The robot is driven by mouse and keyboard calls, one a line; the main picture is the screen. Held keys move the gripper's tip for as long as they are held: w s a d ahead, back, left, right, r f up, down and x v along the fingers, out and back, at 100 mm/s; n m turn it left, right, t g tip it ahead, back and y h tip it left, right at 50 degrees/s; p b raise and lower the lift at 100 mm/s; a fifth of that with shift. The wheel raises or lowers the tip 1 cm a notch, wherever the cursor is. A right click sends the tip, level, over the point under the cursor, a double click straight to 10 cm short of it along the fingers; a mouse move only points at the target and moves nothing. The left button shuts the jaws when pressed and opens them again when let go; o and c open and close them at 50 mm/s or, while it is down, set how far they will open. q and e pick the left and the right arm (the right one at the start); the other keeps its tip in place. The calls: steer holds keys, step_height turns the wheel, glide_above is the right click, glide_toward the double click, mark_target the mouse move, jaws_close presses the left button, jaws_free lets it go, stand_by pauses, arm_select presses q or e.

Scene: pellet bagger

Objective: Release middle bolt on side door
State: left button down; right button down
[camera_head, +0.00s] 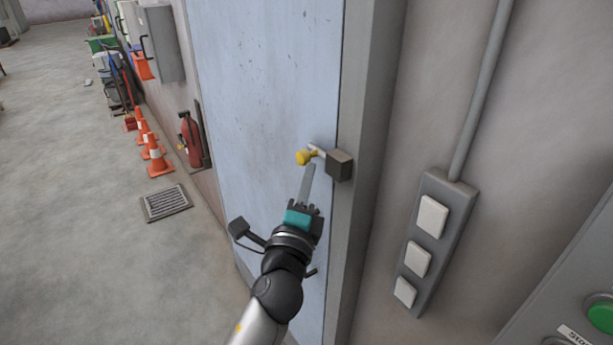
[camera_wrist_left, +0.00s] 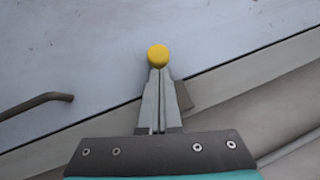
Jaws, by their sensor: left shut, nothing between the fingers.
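The side door (camera_head: 265,70) is a pale blue-grey panel and looks shut against its grey frame (camera_head: 372,110). On its right edge is a bolt with a round yellow knob (camera_head: 303,157) on a short light rod. The rod runs to a dark grey block (camera_head: 341,165) at the frame. My left gripper (camera_head: 309,170) is shut and empty, its tips just below the knob. In the left wrist view the knob (camera_wrist_left: 158,55) sits right at the tips of the closed fingers (camera_wrist_left: 158,74). I cannot tell whether they touch. The fingers partly hide the block there. My right gripper is out of view.
A switch panel (camera_head: 437,240) with three pale buttons and a conduit is on the wall at right. A cabinet with a green button (camera_head: 602,316) stands at lower right. A fire extinguisher (camera_head: 190,140) and orange cones (camera_head: 158,164) are at left.

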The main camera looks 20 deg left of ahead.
arm_select(q)
steer(key=w+a, duration=0.1)
steer(key=a, duration=0.1)
steer(key=w+a, duration=0.2)
steer(key=shift+w+r, duration=0.1)
arm_select(e)
steer(key=shift+d+r, duration=0.2)
